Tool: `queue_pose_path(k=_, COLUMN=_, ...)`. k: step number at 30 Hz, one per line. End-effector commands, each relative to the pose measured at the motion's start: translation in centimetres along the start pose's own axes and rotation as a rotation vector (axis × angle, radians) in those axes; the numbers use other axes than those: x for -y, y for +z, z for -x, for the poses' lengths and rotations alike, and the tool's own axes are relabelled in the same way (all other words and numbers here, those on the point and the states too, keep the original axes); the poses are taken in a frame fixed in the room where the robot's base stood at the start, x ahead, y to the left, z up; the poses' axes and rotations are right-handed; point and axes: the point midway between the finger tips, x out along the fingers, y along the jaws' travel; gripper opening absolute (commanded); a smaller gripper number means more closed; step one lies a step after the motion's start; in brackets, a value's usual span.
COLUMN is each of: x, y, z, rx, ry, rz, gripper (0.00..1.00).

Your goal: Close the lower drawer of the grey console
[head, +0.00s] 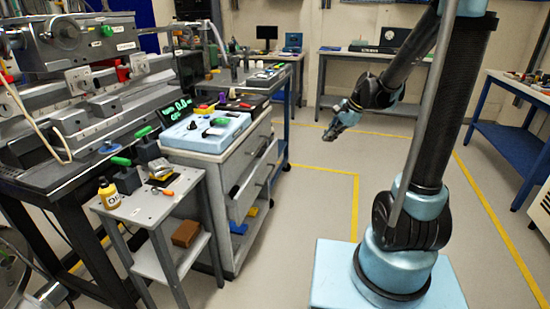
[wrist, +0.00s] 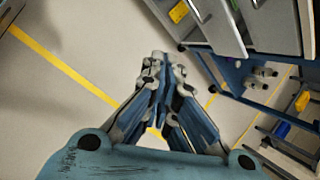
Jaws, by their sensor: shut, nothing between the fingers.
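A grey panel that looks like a drawer front (wrist: 216,27) shows at the top right of the wrist view. My gripper (head: 329,134) is in the air to the right of the console, apart from the drawer. In the wrist view my gripper (wrist: 161,58) has its fingers together and holds nothing.
Below the drawer, an open shelf holds yellow (head: 252,211) and blue (head: 239,228) items. A small grey side table (head: 150,207) stands in front of the console. A blue-legged bench (head: 278,80) is behind it. The floor (head: 310,215) right of the console is clear.

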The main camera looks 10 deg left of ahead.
Motion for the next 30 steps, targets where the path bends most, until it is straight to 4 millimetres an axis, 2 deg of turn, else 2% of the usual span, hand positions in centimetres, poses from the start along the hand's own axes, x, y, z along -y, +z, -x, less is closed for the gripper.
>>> queue_pose_path(k=1, x=1.2, y=-0.2, z=-1.1, rx=0.016, ry=-0.005, rz=-0.035, gripper=0.0)
queue_pose_path(k=6, x=4.5, y=-0.2, z=-4.7, rx=0.079, ry=-0.019, rz=-0.179, gripper=0.0)
queue_pose_path(k=15, x=9.2, y=-0.3, z=-11.9, rx=0.195, ry=-0.02, rz=-0.433, gripper=0.0)
queue_pose_path(k=21, x=11.1, y=-0.1, z=-16.5, rx=0.263, ry=-0.005, rz=-0.58, gripper=0.0)
queue_pose_path(k=24, x=11.6, y=-0.1, z=-18.1, rx=0.285, ry=0.003, rz=-0.63, gripper=0.0)
queue_pose_path(k=30, x=12.0, y=0.1, z=-19.6, rx=0.305, ry=0.011, rz=-0.676, gripper=0.0)
